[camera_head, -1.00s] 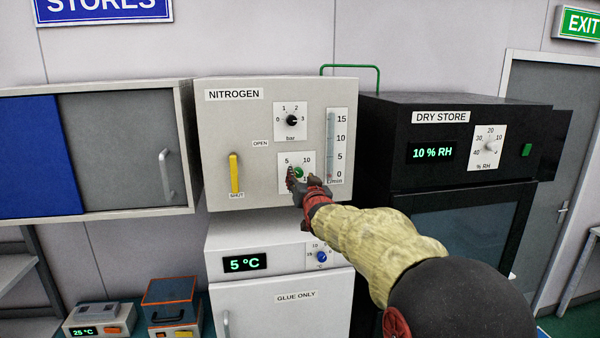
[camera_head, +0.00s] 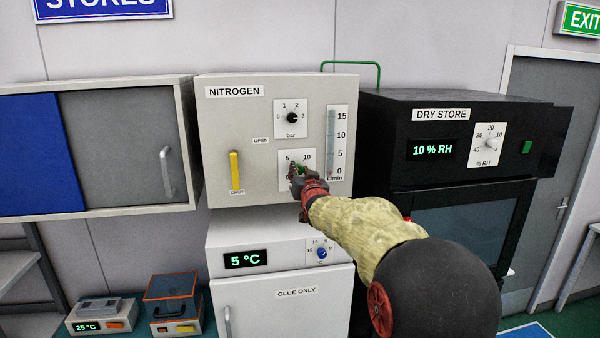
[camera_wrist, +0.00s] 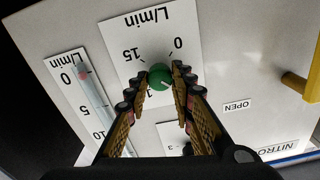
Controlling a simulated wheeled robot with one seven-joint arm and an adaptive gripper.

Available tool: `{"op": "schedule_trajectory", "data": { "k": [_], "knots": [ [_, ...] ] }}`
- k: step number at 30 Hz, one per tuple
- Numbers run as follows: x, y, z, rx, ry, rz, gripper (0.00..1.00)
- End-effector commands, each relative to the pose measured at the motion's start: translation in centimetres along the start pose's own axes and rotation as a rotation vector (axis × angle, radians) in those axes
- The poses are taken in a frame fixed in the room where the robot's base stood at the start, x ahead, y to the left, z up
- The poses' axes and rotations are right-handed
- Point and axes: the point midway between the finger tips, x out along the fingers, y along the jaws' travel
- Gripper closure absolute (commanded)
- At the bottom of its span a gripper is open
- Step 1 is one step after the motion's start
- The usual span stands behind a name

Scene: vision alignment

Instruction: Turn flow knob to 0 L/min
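The green flow knob (camera_wrist: 159,77) sits on a white dial plate (camera_wrist: 124,45) marked L/min, on the nitrogen panel (camera_head: 214,135). In the wrist view the dial is upside down, with 15 at upper left and 0 at upper right. The white line on the knob points to lower right there, away from the 0 mark; the fingers partly hide the numbers on that side. My gripper (camera_wrist: 161,83) has its fingers apart, one on each side of the knob, very close; I cannot tell whether they touch it. In the head view my gripper (camera_head: 298,174) covers much of the knob.
The flow tube (camera_head: 331,140) stands right of the dial, its red float near 0. The bar knob (camera_head: 291,118) is above. A yellow lever (camera_head: 235,170) is at left. The black dry store (camera_head: 475,107) juts out at right, near my arm.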

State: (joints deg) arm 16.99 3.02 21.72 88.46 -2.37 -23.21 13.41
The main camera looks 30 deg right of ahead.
Motion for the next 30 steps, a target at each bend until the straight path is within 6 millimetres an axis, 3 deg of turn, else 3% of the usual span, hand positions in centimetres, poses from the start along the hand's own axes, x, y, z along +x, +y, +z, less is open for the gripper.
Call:
{"op": "schedule_trajectory", "data": {
  "k": [11,22,30],
  "knots": [
    [-0.01,0.0,-0.01,0.0,0.0,0.0,0.99],
    [-0.02,0.02,0.2,-0.046,0.002,0.0,1.0],
    [-0.01,0.03,0.52,-0.216,0.004,0.0,1.0]
  ]
}}
